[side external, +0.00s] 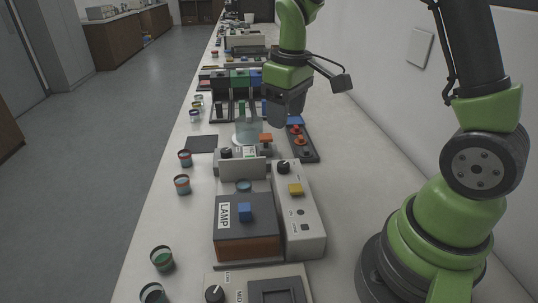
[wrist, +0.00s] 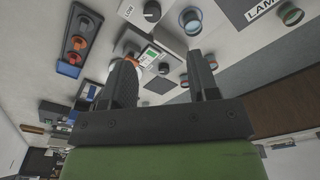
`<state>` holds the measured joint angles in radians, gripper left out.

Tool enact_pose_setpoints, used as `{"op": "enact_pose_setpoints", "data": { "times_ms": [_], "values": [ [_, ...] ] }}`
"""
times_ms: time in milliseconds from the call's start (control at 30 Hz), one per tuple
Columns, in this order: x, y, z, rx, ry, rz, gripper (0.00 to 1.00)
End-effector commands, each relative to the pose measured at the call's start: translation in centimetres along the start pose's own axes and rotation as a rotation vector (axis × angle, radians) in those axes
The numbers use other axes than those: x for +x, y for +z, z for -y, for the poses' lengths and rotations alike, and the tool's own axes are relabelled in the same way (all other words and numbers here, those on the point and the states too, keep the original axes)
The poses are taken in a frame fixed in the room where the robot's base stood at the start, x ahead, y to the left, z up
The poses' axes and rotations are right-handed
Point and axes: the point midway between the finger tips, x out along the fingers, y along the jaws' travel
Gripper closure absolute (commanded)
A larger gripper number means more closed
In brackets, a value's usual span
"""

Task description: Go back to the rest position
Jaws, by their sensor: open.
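My gripper (wrist: 162,82) is open, with its two dark fingers apart and nothing between them in the wrist view. In the side external view my gripper (side external: 284,120) is above the bench, over the area behind the lamp box. The lamp box (side external: 233,238) is dark with a brown front, a LAMP label and a blue knob. A grey control box (side external: 305,237) with a black dial and a yellow button stands to its right. A clear cylinder (side external: 248,131) stands just left of my gripper, partly hidden.
Several small cups stand along the bench's left edge, such as one cup (side external: 182,184) beside the lamp box. The wall is close on the right. A flat dark mat (side external: 201,144) lies left.

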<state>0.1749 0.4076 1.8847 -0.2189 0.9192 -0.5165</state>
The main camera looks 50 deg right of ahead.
Motion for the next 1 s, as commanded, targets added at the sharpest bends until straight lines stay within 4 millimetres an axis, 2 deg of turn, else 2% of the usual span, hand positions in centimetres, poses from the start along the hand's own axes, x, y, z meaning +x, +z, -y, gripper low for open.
{"op": "enact_pose_setpoints", "data": {
  "times_ms": [33,200,400,600,700,1000],
  "values": [
    [-1.8,0.5,0.7,0.025,0.0,-0.044,0.46],
    [-7.1,3.5,3.5,0.145,-0.028,-0.197,0.46],
    [-11.1,8.4,6.4,0.282,-0.106,-0.37,0.46],
    [-12.3,12.4,8.3,0.383,-0.198,-0.492,0.46],
    [-12.4,13.5,8.8,0.413,-0.229,-0.523,0.46],
    [-12.4,14.1,9.0,0.43,-0.248,-0.54,0.46]
  ]
}}
